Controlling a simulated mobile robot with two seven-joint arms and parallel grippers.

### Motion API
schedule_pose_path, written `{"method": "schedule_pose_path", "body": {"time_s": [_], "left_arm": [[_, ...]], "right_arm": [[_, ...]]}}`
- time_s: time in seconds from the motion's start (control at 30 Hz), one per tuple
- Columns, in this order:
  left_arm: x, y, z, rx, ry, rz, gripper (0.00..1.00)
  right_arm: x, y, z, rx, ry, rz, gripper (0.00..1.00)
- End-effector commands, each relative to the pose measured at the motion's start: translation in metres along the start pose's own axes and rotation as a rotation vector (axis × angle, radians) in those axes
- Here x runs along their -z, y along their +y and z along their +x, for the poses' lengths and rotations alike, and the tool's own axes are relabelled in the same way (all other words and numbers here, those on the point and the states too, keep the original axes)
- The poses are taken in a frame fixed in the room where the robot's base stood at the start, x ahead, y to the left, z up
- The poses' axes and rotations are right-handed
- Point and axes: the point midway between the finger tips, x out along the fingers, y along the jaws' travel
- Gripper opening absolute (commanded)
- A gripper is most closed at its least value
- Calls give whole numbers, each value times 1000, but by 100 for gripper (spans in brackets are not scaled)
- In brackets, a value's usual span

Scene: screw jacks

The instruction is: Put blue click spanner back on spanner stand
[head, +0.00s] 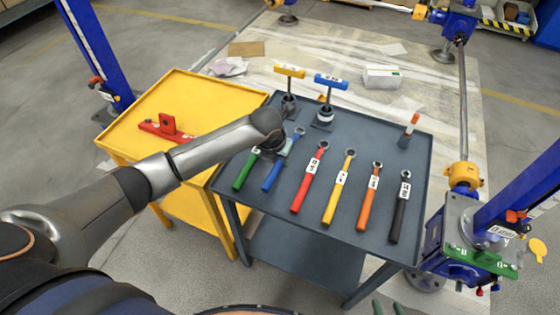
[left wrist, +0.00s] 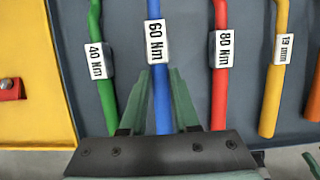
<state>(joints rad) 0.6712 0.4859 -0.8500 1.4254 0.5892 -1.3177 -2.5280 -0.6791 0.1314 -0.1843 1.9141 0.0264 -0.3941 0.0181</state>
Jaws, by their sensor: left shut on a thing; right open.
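The blue click spanner (head: 272,177) is at the left of the grey table top, between the green and red spanners. In the left wrist view the blue spanner (left wrist: 161,95) carries a white 60 Nm label and runs between my left fingers. My left gripper (head: 286,146) is shut on it; in the head view my arm hides part of the grip. I cannot tell whether the spanner touches the surface below. The grey top (head: 330,225) carries the spanner row; no separate spanner stand is clear. My right gripper (head: 388,308) is open at the bottom edge, only its green tips showing.
Green (head: 246,170), red (head: 310,177), yellow (head: 339,187), orange (head: 369,196) and black (head: 400,207) spanners form the row. Yellow (head: 290,71) and blue (head: 331,81) T-handles stand behind. A yellow cart (head: 200,95) with a red part adjoins left. A blue jack (head: 465,235) is right.

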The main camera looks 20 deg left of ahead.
Motion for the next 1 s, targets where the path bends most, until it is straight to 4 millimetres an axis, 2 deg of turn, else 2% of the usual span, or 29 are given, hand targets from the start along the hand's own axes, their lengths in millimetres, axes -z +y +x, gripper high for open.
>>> {"method": "schedule_pose_path", "body": {"time_s": [0.1, 0.27, 0.3, 0.53, 0.83, 1.0], "left_arm": [[4, 0, 12, 0, -4, 0, 0], [3, 0, 11, 0, -4, 1, 0], [5, 0, 13, -1, 0, 1, 32], [5, 0, 12, -1, -1, 1, 58], [4, 0, 10, -1, -2, 1, 60], [3, 0, -8, 0, -3, 2, 60]], "right_arm": [[-2, 0, 2, 0, 0, 0, 50], [-1, 0, 1, 0, 0, 0, 50], [-1, 0, 1, 0, 0, 0, 50], [-1, 0, 1, 0, 0, 0, 50], [-1, 0, 1, 0, 0, 0, 50], [2, 0, -2, 0, 0, 0, 50]]}}
